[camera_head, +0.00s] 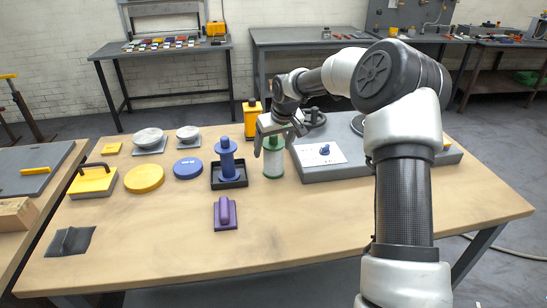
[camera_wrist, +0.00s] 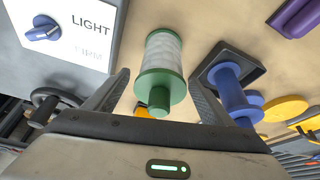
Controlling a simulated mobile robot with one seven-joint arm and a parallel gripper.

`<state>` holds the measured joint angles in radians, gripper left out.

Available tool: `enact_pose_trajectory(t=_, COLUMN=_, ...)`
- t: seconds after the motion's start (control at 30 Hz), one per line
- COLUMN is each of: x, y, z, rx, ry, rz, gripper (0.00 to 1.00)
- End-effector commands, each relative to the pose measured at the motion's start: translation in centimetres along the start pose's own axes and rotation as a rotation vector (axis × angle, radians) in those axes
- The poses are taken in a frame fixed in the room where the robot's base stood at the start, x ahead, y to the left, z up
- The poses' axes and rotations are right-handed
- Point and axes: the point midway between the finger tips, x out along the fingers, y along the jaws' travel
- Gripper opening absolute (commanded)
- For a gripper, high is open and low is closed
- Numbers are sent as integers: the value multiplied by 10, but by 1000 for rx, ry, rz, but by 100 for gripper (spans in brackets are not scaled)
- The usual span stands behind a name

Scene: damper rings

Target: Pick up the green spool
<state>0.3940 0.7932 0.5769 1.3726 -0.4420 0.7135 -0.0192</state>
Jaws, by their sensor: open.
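The green spool (camera_head: 273,162) stands upright on the wooden table, with a pale wound middle and green ends. My gripper (camera_head: 272,143) is over its top, coming from the right. In the wrist view the green spool (camera_wrist: 160,70) lies ahead of my gripper (camera_wrist: 162,88), between the lines of its two spread fingers. The fingers are open, and no contact with the spool shows.
A blue spool (camera_head: 227,160) stands in a black tray (camera_head: 230,184) close to the left. A grey panel with a dial card (camera_head: 320,154) is close to the right. A purple block (camera_head: 225,214) lies nearer the front. The front table area is clear.

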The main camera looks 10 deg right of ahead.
Motion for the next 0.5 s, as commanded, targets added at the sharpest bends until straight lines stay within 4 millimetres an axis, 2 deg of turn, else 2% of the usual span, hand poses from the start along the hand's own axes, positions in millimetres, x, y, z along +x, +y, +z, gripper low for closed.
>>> enact_pose_trajectory(t=0.03, x=12, y=-1, z=1, rx=0, ry=-2, rz=-3, gripper=76)
enact_pose_trajectory(t=0.2, x=31, y=-1, z=0, rx=1, ry=-2, rz=-2, gripper=76)
enact_pose_trajectory(t=0.47, x=33, y=0, z=-1, rx=0, ry=0, rz=0, gripper=76)
enact_pose_trajectory(t=0.5, x=33, y=0, z=-1, rx=0, ry=0, rz=0, gripper=73)
